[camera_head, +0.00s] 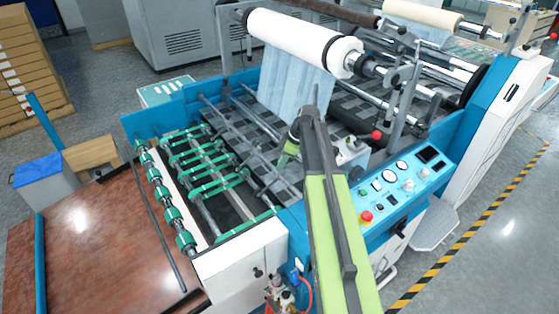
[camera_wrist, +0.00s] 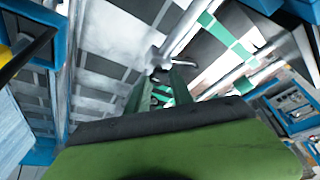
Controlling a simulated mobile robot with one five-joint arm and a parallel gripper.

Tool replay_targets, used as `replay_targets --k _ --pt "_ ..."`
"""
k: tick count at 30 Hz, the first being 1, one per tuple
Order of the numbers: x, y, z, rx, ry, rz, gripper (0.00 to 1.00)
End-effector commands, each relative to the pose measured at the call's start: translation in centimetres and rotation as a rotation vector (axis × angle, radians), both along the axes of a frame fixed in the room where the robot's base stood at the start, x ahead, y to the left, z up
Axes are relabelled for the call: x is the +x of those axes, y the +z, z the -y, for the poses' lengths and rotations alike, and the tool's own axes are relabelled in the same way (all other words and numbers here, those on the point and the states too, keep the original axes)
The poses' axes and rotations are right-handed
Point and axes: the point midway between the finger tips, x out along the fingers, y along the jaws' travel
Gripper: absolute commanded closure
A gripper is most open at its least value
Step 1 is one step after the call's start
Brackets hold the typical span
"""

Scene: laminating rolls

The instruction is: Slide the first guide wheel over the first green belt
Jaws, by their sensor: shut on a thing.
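My gripper (camera_wrist: 160,88) points down into the machine bed. Its green fingers are close together at a small grey metal piece on a rod, which looks like a guide wheel (camera_wrist: 155,60). In the head view my arm hides most of the gripper (camera_head: 287,152), and I cannot see the held wheel there. The green belts (camera_head: 205,167) run in a row over rollers to the left of my gripper. In the wrist view a green belt (camera_wrist: 228,38) shows at upper right, apart from the fingers. I cannot tell which belt is the first.
A big white film roll (camera_head: 300,42) with a hanging sheet (camera_head: 295,85) is behind my gripper. The blue control panel (camera_head: 405,180) with a red button stands to the right. A brown table (camera_head: 105,245) is at left. Several metal rods cross the bed.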

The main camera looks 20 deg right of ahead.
Motion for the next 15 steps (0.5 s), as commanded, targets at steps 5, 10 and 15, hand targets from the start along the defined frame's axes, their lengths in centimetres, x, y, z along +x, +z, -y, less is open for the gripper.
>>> replay_targets --k 5,10,15 --pt "0.03 0.0 -0.01 0.0 0.0 0.0 0.54" --pt "0.05 0.0 -0.03 0.0 0.001 0.0 0.51" --pt "0.04 0.1 -0.02 0.0 0.001 0.0 0.51"
